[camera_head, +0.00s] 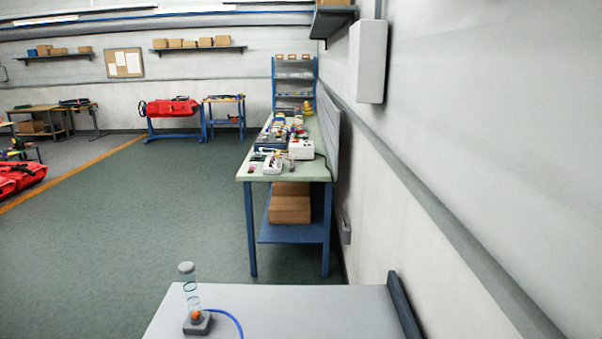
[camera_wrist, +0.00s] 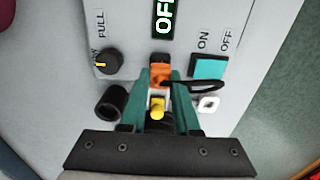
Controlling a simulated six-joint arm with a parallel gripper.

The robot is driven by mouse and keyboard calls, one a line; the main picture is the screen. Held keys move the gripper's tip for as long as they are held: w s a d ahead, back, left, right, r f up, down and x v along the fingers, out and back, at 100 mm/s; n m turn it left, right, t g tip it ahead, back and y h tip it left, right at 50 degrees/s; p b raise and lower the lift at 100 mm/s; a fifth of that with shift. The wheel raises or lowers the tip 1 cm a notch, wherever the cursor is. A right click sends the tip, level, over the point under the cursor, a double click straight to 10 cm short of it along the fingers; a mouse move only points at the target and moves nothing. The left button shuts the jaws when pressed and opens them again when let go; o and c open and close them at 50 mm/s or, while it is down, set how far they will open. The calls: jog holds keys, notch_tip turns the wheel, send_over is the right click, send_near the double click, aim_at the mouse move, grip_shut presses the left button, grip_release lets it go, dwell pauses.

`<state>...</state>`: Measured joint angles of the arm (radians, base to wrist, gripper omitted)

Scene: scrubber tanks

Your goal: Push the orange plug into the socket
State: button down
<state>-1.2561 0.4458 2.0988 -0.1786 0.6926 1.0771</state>
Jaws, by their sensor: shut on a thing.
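My gripper (camera_wrist: 160,82), with teal fingers and a dark palm plate, shows only in the wrist view. It is shut on the orange plug (camera_wrist: 160,76), which lies between the fingertips below the OFF display. A black cable loops from beside the plug to the right. A yellow part (camera_wrist: 157,108) shows between the fingers, nearer the palm. On the grey panel (camera_wrist: 190,25), a round black socket-like ring (camera_wrist: 112,101) is left of my fingers, and a white square fitting with a hole (camera_wrist: 208,103) is right. The face under the plug is hidden, so I cannot tell whether it touches a socket.
The panel has a black knob (camera_wrist: 108,60) marked FULL and a teal switch (camera_wrist: 208,66) marked ON and OFF. In the head view, a near grey table (camera_head: 300,310) bears a clear cylinder (camera_head: 191,290) with a blue tube. A cluttered bench (camera_head: 262,178) stands beyond; green floor is open to the left.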

jog(key=shift+f, duration=0.1)
jog(key=shift+f, duration=0.8)
jog(key=shift+c, duration=0.4)
grip_release()
notch_tip(320, 180, up, 8)
jog(key=shift+r, duration=0.25)
jog(key=shift+o, duration=0.2)
